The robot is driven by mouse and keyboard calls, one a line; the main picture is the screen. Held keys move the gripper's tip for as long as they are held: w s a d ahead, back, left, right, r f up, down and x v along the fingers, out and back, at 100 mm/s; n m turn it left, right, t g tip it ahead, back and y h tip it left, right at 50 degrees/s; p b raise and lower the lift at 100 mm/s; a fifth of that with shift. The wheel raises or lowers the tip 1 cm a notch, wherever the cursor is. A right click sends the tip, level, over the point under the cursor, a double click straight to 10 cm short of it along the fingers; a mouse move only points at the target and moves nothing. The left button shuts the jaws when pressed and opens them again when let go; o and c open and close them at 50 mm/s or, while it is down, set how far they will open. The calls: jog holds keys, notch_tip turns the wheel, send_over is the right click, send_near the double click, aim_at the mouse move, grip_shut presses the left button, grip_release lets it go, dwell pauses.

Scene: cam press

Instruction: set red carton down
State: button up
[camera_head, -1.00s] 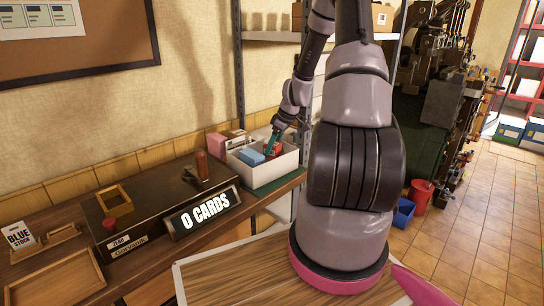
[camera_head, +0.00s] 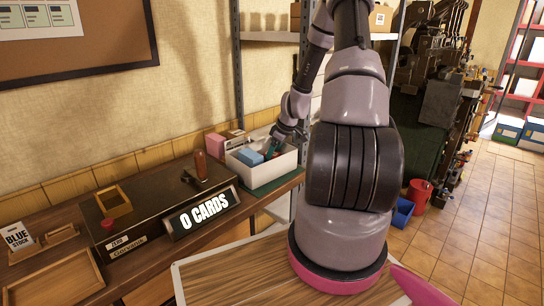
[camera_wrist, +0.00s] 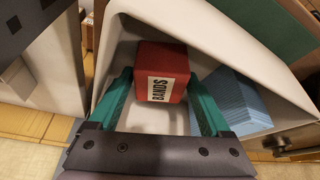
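The red carton (camera_wrist: 172,75), labelled BANDS, is between the green fingertips of my gripper (camera_wrist: 162,82) in the wrist view. The fingertips appear to touch its two sides. The carton is inside the white bin (camera_wrist: 214,38), over a pale patch of its floor; I cannot tell whether it touches the floor. In the head view my gripper (camera_head: 272,149) reaches down into the white bin (camera_head: 271,174), and the carton is hidden there.
A blue block (camera_head: 249,157) lies in the bin left of my gripper, and blue stock (camera_wrist: 238,100) shows beside the right finger. A pink box (camera_head: 215,146) stands left of the bin. A shelf post (camera_head: 238,65) rises behind it.

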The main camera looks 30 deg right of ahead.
jog(key=s+a+r+m+h, duration=0.1)
jog(key=s+r, duration=0.2)
jog(key=r, duration=0.7)
jog(key=s+a+r+m, duration=0.1)
jog(key=s+r, duration=0.1)
jog(key=r, duration=0.8)
jog(key=s+a+r+m+t, duration=0.1)
jog(key=s+a+r+m, duration=0.4)
jog(key=s+a+r, duration=0.2)
jog(key=s+a+r+m+t, duration=0.2)
jog(key=s+a+r+m, duration=0.2)
jog(key=s+a+r, duration=0.3)
jog(key=s+r, duration=0.5)
jog(key=s, duration=0.3)
jog(key=shift+s+r+m+t, duration=0.15)
jog(key=shift+r+m+t, duration=0.15)
jog(key=shift+m, duration=0.1)
